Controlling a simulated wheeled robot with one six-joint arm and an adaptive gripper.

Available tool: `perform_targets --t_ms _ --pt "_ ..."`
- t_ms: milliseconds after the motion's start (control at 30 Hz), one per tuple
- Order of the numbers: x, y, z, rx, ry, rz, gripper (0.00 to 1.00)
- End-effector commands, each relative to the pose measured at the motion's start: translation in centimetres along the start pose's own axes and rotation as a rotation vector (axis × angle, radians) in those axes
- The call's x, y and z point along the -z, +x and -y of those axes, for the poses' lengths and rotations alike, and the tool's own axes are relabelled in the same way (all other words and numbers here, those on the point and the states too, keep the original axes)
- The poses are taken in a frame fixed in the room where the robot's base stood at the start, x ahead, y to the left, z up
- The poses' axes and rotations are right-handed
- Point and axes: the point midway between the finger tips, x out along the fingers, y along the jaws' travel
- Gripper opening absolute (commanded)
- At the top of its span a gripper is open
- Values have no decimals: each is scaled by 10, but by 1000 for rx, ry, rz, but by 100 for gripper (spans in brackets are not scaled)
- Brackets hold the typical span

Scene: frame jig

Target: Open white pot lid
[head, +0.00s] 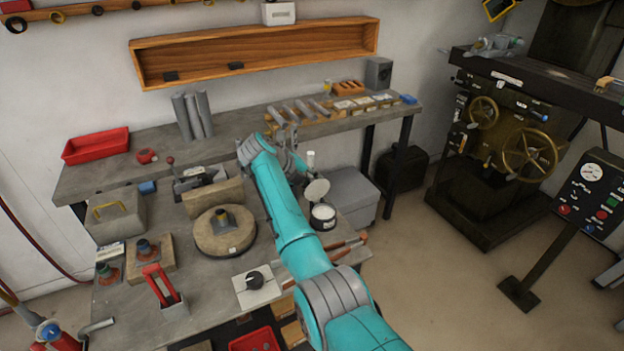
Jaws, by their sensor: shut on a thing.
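The white pot (323,218) stands on the lower bench, just right of my teal arm, its round opening showing dark inside a pale rim. Its pale round lid (317,190) is tilted up above the pot's back edge, clear of the opening. My gripper (304,174) is at the lid's upper left, small and partly hidden by my arm. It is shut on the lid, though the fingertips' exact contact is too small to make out. I cannot tell whether the lid is still joined to the pot.
A round wooden block (212,240) and a white plate with a black knob (257,287) lie left of my arm. A red-handled tool (346,245) lies in front of the pot. A grey box (352,192) stands behind right.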

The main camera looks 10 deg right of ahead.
Motion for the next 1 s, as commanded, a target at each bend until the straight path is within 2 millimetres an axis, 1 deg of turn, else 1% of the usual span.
perform_targets --t_ms 300,667,700,767,1000 --pt "2 2 -1 0 -39 -38 0" --pt "2 2 -1 0 -39 -39 0" --pt "2 2 -1 0 -39 -39 34" --pt "2 2 -1 0 -39 -39 48" --pt "2 2 -1 0 -39 -39 48"
